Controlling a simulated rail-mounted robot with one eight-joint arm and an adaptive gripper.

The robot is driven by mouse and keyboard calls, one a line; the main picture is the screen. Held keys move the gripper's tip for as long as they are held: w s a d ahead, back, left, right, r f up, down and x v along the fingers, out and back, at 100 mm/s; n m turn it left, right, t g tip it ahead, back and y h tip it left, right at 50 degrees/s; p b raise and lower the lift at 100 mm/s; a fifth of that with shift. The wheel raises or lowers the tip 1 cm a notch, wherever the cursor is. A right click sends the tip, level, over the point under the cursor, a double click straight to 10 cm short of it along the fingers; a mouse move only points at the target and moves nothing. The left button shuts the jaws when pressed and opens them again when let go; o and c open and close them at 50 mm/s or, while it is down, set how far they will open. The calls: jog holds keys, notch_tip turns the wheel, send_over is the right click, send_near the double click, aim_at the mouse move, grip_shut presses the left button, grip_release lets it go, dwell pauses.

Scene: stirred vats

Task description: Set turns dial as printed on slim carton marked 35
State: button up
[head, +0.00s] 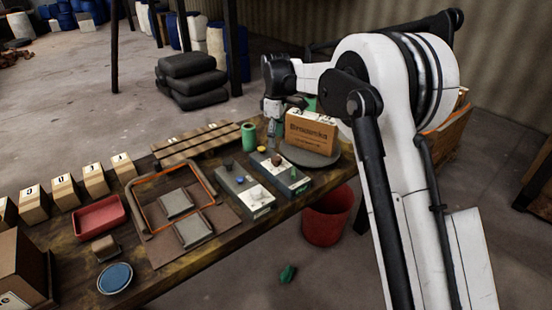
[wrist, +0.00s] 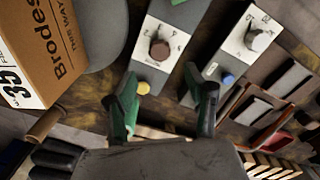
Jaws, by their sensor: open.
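A brown carton (head: 311,132) stands on a round grey plate (head: 331,157) at the table's right. In the wrist view the carton (wrist: 45,50) shows a white label with 35; no dial setting is legible. Two grey control boxes stand left of it. One has a brown knob (head: 277,160), also in the wrist view (wrist: 159,49), and a yellow button (wrist: 143,88). The other has a pale knob (wrist: 258,40) and a blue button (wrist: 228,79). I cannot tell which is the turns dial. My gripper (wrist: 168,90) is open and empty, its fingers apart near the boxes' button ends.
A green cylinder (head: 249,137) and a wooden pallet (head: 196,143) stand behind the boxes. Left are an orange-edged frame (head: 141,213), a red tray (head: 100,217), a blue round dish (head: 115,278) and several numbered cartons (head: 65,189). A red bucket (head: 326,222) stands on the floor.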

aim_at(276, 158)
notch_tip(276, 158, down, 9)
jog(key=shift+r+b, duration=0.15)
jog(key=shift+b, duration=0.4)
jog(key=c, duration=1.1)
